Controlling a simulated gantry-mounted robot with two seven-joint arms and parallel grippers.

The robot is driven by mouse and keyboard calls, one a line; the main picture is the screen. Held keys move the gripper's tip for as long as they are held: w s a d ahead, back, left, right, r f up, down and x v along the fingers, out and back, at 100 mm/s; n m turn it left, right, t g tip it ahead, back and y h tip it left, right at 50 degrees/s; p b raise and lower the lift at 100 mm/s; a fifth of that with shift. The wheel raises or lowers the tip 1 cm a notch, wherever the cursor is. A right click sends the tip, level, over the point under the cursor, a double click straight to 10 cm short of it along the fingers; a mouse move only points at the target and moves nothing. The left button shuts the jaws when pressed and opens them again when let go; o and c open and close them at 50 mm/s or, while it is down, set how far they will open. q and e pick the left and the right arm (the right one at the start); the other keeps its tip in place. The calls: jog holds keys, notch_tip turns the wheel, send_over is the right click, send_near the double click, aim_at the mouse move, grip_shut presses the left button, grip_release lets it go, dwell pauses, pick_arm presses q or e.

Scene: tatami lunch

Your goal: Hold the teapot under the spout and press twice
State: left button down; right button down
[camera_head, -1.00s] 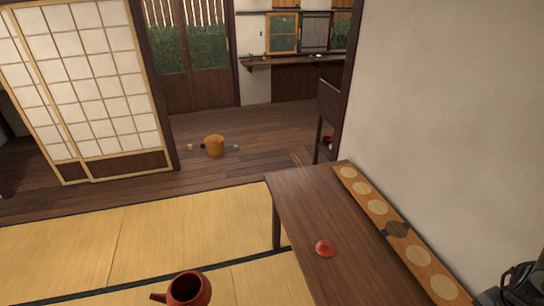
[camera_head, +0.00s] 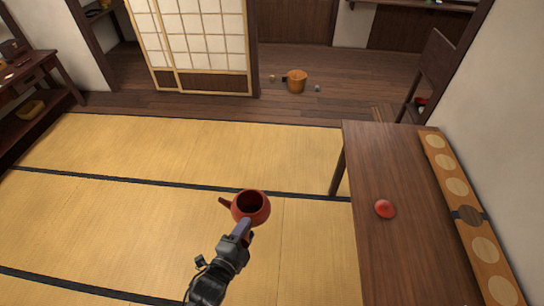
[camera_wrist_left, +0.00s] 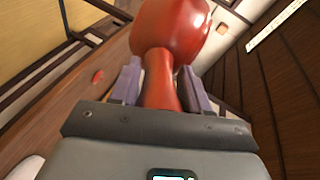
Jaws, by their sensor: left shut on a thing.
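The red teapot (camera_head: 254,205) is held up in front of me over the tatami, with its lid off, its dark open top facing up and its own spout pointing left. My left gripper (camera_head: 246,229) is shut on the teapot's handle. In the left wrist view the handle (camera_wrist_left: 159,82) sits between the two fingers and the round teapot body (camera_wrist_left: 172,28) rises beyond them. The red lid (camera_head: 385,209) lies on the dark wooden table to the right. My right gripper is not in view. No dispenser with a spout clearly shows in the head view now.
The wooden table (camera_head: 385,260) stands at the right, with a long board of pale discs (camera_head: 485,249) along the wall. A wooden bucket (camera_head: 297,82) sits on the far floor. A dark shelf stand (camera_head: 42,68) is at far left. The tatami is clear.

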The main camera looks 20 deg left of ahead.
pick_arm(q)
jog(key=s+d+f+m+g+h, duration=0.25)
jog(key=d+f+m+h, duration=0.2)
jog(key=d, duration=0.45)
jog(key=s+d+f+m+g+h, duration=0.1)
jog(key=s+d+f+m+h, duration=0.3)
jog(key=d, duration=0.5)
jog(key=s+d+f+m+g+h, duration=0.3)
jog(key=s+d+f+m+g, duration=0.1)
jog(key=s+d, duration=0.3)
jog(key=s+d+f+m+g+h, duration=0.3)
jog(key=s+d+f+g+h, duration=0.15)
jog(key=s+d, duration=0.2)
jog(key=w+d+r+y, duration=0.1)
jog(key=w+d, duration=0.5)
jog(key=d, duration=0.7)
jog(key=shift+r+m+g, duration=0.35)
jog(key=shift+g, duration=0.05)
jog(key=shift+w, duration=0.1)
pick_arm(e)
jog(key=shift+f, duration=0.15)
